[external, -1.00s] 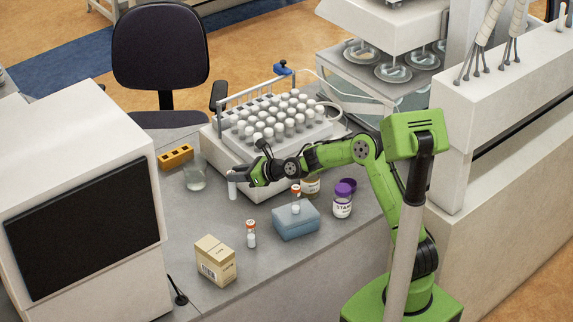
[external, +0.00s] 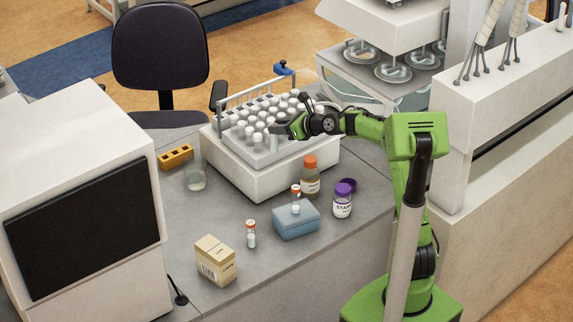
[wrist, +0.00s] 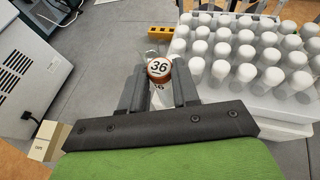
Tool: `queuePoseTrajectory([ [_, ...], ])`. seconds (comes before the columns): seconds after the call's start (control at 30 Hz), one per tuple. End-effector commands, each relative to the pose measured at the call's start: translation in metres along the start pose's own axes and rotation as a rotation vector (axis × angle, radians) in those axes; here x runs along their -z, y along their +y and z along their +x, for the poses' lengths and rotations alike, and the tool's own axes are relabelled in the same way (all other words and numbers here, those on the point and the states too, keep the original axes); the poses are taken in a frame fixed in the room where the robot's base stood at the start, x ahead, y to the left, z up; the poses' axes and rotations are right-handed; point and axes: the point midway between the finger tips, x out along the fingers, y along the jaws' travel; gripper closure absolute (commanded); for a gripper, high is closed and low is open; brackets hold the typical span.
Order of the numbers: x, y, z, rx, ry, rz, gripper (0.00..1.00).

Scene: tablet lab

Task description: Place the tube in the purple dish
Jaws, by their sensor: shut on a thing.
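My gripper (external: 280,130) is shut on a tube, raised in front of the white-capped rack in the external view. In the wrist view, the tube's orange-rimmed cap (wrist: 159,68), marked 36, sits between the two fingers (wrist: 159,84). Most of the tube's body is hidden below the cap; in the external view it shows only as a small pale shape below the fingertips. The purple dish (external: 350,184) lies on the bench to the right and nearer than the gripper. It is small and partly hidden by the purple-capped stain jar (external: 342,205).
An orange-capped brown bottle (external: 310,178) stands between the rack machine (external: 258,180) and the jar. A blue box (external: 296,221) holds an upright vial (external: 296,203). Another vial (external: 251,238), a carton (external: 215,262) and a glass beaker (external: 195,177) stand to the left.

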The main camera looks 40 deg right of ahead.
Motion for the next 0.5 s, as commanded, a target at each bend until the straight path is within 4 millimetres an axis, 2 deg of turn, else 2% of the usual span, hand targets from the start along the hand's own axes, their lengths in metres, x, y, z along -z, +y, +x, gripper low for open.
queuePoseTrajectory([
  [0.03, 0.006, -0.028, -0.015, 0.036, 0.001, 0.012, 1.0],
  [0.1, 0.016, -0.061, -0.036, 0.075, 0.002, 0.028, 1.0],
  [0.2, 0.029, -0.099, -0.066, 0.122, 0.001, 0.05, 1.0],
  [0.3, 0.039, -0.128, -0.093, 0.161, 0.001, 0.068, 1.0],
  [0.5, 0.055, -0.163, -0.132, 0.215, 0.0, 0.094, 1.0],
])
